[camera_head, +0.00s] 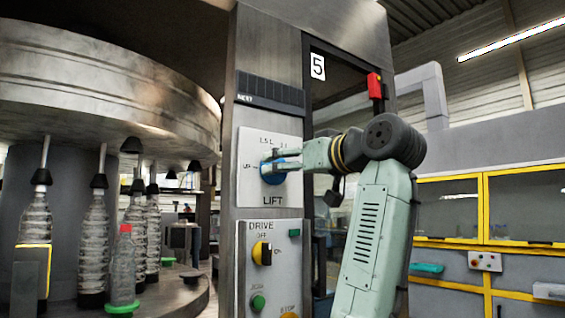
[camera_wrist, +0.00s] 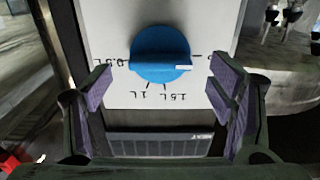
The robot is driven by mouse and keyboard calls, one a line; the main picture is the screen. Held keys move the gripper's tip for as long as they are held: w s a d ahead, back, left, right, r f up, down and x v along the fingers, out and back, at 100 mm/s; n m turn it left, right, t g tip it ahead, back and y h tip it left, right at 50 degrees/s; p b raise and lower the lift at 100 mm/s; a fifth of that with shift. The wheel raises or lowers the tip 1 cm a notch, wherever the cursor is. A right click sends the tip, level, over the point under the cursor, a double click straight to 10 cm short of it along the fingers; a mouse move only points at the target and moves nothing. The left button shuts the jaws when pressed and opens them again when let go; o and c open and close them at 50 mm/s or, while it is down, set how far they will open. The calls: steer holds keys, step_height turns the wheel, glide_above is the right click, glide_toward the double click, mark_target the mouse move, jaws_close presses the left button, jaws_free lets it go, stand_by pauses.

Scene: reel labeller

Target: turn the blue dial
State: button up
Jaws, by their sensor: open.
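The blue dial (camera_head: 267,172) sits on a white panel marked LIFT (camera_head: 248,188) on the metal column. In the wrist view the blue dial (camera_wrist: 160,54) appears upside down among the marks, with 0.5L, 1L and 1.5L readable. Its white pointer line points to the right in that view. My gripper (camera_wrist: 160,88) is open, with one purple-padded finger on each side of the dial and a gap to each. In the head view my gripper (camera_head: 290,166) is at the dial and partly covers it and the panel's right side.
Below is a DRIVE panel (camera_head: 255,240) with a yellow-black switch (camera_head: 262,253), a green button (camera_head: 257,302) and an orange STOP button. A dark vent (camera_wrist: 160,143) lies close to the gripper. Bottles (camera_head: 93,250) hang under the carousel at left. A red device (camera_head: 375,86) is mounted at upper right.

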steer(key=shift+x, duration=1.45)
steer(key=shift+c, duration=0.2)
steer(key=c, duration=1.1)
